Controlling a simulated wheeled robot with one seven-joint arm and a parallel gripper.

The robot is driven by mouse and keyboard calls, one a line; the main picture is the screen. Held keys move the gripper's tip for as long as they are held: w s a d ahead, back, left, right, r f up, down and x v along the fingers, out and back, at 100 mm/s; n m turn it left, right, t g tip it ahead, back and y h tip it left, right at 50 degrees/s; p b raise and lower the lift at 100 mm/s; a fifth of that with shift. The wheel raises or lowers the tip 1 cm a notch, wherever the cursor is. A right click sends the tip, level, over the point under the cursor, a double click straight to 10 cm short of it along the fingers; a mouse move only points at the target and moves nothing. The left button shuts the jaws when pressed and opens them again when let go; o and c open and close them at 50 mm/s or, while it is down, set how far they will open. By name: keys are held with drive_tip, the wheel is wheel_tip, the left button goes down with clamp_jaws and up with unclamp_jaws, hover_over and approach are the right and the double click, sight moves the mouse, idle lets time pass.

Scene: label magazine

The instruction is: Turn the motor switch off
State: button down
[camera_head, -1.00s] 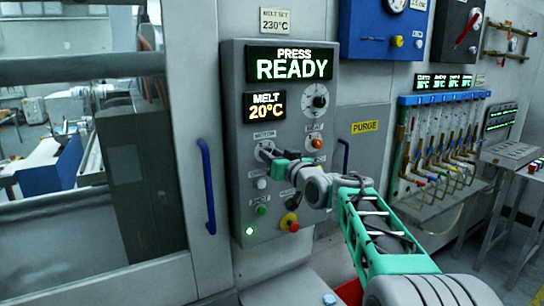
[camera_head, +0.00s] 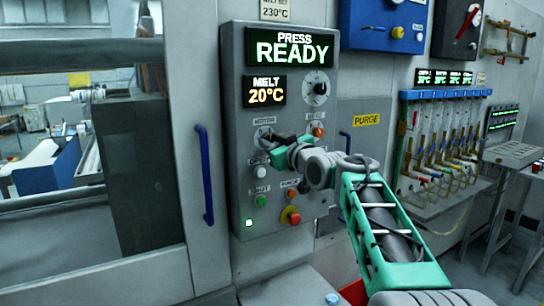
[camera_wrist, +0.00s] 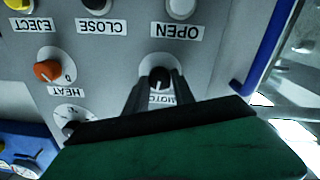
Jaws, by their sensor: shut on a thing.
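The motor switch (camera_wrist: 160,77) is a dark round knob on the grey press panel (camera_head: 240,100). In the wrist view its label reads upside down and is partly hidden by my fingers. My gripper (camera_wrist: 158,84) is shut on the knob, one finger on each side. In the head view my gripper (camera_head: 270,139) reaches the panel just below the motor label (camera_head: 265,121) and mostly hides the switch. I cannot tell clearly which way the knob points.
The orange heat knob (camera_wrist: 47,70) is beside the motor switch. The open button (camera_wrist: 181,8) and close button (camera_wrist: 101,8) are close by. A red stop button (camera_head: 293,219) is low on the panel. A blue handle (camera_head: 206,175) stands left of the panel.

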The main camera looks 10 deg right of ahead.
drive_tip(key=shift+f+n+b, duration=0.1)
drive_tip(key=shift+n+b, duration=3.8)
drive_tip(key=shift+n, duration=0.6)
drive_tip(key=shift+n+y, duration=0.3)
drive_tip(key=c, duration=1.1)
unclamp_jaws()
drive_tip(key=shift+o, duration=0.2)
drive_tip(key=b+v, duration=0.1)
drive_tip(key=v, duration=0.6)
drive_tip(key=shift+s+b, duration=0.4)
